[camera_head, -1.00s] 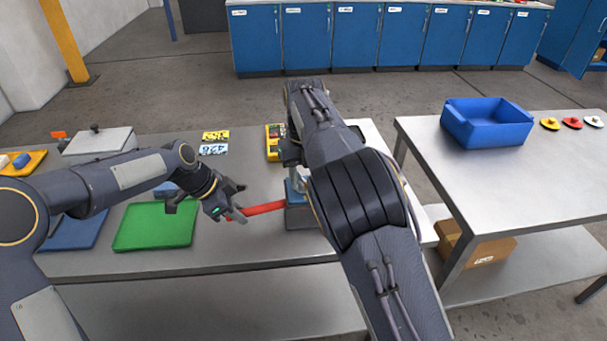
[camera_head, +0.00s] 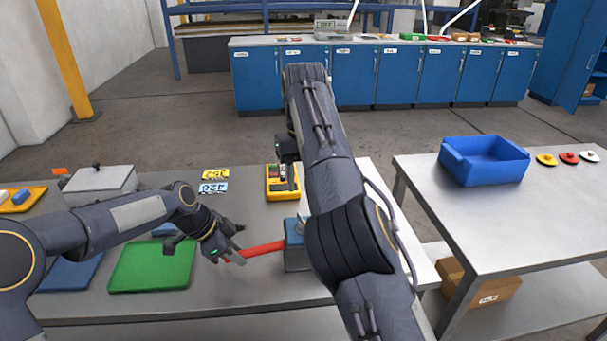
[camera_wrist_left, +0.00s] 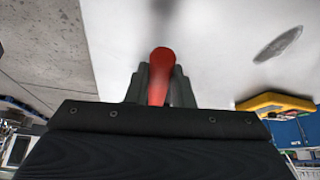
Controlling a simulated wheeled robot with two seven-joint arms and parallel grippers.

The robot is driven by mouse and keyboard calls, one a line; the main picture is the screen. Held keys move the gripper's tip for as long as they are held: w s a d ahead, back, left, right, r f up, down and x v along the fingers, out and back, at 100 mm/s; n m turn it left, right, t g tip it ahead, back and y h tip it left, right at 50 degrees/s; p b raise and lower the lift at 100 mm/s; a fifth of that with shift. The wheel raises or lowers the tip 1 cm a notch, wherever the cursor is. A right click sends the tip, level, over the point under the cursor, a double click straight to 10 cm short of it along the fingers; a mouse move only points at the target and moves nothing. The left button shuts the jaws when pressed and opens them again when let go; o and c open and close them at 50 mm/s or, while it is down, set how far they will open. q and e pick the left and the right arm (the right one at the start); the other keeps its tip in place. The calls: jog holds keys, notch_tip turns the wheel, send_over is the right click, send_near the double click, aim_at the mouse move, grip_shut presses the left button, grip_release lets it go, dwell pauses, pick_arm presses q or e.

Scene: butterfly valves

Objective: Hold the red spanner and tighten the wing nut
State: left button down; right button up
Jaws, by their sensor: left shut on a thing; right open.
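The red spanner (camera_head: 262,249) reaches from my left gripper (camera_head: 237,257) to a blue and grey block (camera_head: 297,258) on the bench. My left gripper is shut on its near end. In the left wrist view the red handle (camera_wrist_left: 161,75) stands between the dark fingers. My right arm crosses the middle of the head view in front of the block's right side. Only a dark part of my right gripper (camera_head: 287,149) shows beside the arm; its fingertips are hidden. The wing nut cannot be made out; my right arm covers that area.
A green mat (camera_head: 152,266) lies left of my left gripper. A yellow tray with small parts (camera_head: 282,182) and two number plates (camera_head: 214,187) lie farther back. A grey box (camera_head: 100,182) is at the left. A blue bin (camera_head: 484,160) stands on the right table, across a gap.

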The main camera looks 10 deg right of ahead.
jog(key=shift+s+a+r, duration=0.1)
jog(key=shift+r, duration=0.4)
jog(key=shift+o, duration=0.2)
